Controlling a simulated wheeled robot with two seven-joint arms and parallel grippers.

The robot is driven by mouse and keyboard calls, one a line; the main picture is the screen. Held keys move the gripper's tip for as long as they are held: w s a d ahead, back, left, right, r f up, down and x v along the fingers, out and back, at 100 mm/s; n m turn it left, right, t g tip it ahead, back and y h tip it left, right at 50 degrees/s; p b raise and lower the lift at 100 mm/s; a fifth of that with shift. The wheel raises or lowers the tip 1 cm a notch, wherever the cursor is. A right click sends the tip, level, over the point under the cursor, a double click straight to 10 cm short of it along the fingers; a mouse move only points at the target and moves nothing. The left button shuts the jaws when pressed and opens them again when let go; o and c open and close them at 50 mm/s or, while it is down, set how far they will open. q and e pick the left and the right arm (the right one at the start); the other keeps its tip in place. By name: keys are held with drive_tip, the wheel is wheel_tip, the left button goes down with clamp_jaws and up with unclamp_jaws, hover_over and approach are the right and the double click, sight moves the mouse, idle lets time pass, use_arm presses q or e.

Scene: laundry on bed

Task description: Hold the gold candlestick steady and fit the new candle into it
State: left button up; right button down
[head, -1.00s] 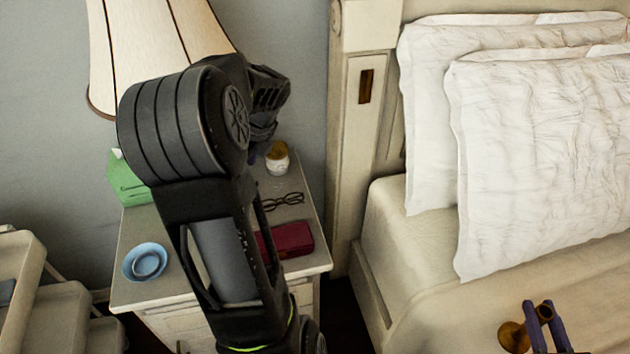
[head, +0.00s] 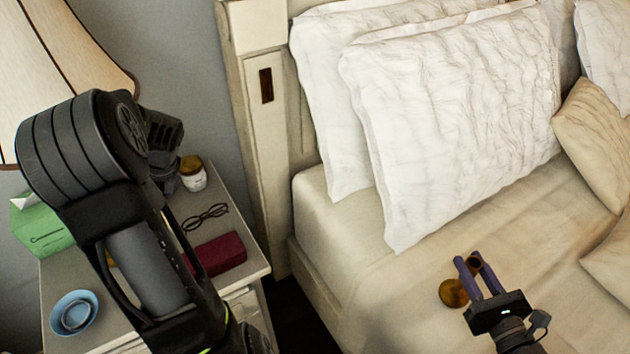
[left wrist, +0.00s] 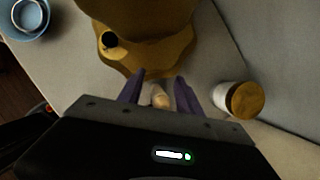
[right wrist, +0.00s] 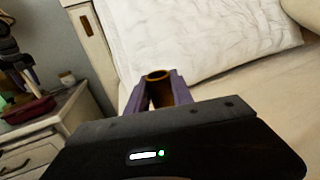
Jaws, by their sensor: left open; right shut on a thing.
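The gold candlestick (head: 453,293) is held in my right gripper (head: 470,262) above the bed, its round base to the left and its cup between the fingertips. In the right wrist view its open rim (right wrist: 159,75) shows empty between the fingers. My left gripper (left wrist: 159,82) is open over the nightstand. A cream candle tip (left wrist: 160,97) shows between its fingers, with clear gaps at the sides. The rest of the candle is hidden by the gripper body. In the head view my left arm hides the candle and the left fingers.
The gold lamp base (left wrist: 140,35) stands just beyond the left fingers, and a gold-lidded jar (left wrist: 240,100) stands close to their right. The nightstand also holds glasses (head: 205,217), a red case (head: 219,254), a green box (head: 40,228) and blue bowls (head: 73,312). White pillows (head: 460,105) lie on the bed.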

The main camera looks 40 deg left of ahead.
idle(0.5)
use_arm(q)
clamp_jaws()
idle(0.4)
